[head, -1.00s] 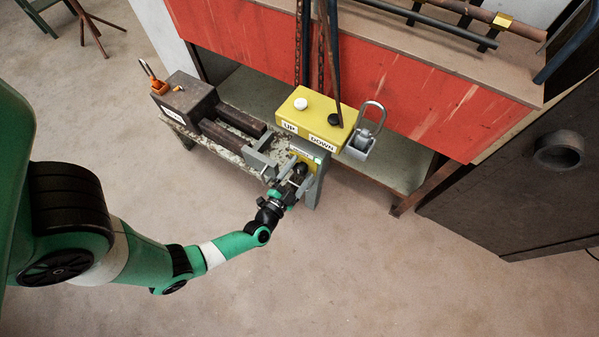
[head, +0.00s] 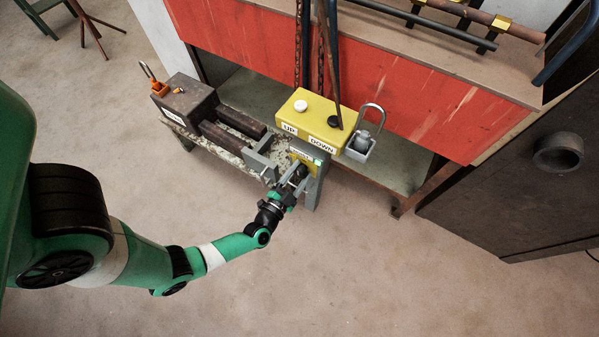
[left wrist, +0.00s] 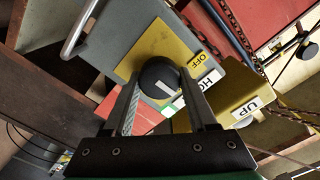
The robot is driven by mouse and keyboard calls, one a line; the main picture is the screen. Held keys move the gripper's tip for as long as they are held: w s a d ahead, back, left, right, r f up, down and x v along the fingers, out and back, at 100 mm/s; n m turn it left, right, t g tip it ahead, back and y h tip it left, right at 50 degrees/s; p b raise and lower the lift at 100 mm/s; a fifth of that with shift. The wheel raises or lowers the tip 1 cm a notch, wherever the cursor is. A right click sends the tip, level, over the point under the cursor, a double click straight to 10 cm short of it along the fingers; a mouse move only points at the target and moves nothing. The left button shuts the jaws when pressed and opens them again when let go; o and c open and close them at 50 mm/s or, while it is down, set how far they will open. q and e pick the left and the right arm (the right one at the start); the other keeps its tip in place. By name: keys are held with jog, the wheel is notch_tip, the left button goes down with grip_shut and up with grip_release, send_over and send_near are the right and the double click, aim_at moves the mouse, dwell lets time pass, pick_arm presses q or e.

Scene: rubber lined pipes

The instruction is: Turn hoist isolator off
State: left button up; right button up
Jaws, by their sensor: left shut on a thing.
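The hoist isolator has a round black knob (left wrist: 158,78) with a white line, on a yellow plate (left wrist: 132,62) fixed to a grey box. An OFF label (left wrist: 201,60) and a partly visible label starting "HO" (left wrist: 209,79) are beside the knob. The white line points to the lower right in the left wrist view, not straight at OFF. My left gripper (left wrist: 158,82) has a finger on each side of the knob and is shut on it. In the head view my left gripper (head: 288,186) is at the front of the isolator and hides the knob. My right gripper is not in view.
A yellow UP/DOWN control box (head: 312,120) stands close behind the isolator. A grey metal loop (head: 372,107) rises beside it. A bench with a dark block (head: 190,100) is to the left. Chains hang behind. The floor in front is clear.

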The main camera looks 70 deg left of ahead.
pick_arm(q)
jog(key=n, duration=0.3)
jog(key=shift+n, duration=0.3)
jog(key=n, duration=0.4)
jog(key=shift+a+n, duration=0.1)
jog(key=shift+n, duration=0.2)
jog(key=n, duration=0.4)
jog(key=shift+s+n, duration=0.1)
jog(key=shift+n, duration=0.2)
jog(key=shift+a+n+b, duration=0.1)
jog(key=shift+n+b, duration=0.5)
jog(key=shift+n, duration=1.6)
jog(key=o, duration=1.4)
jog(key=shift+c, duration=0.2)
jog(key=shift+s, duration=0.1)
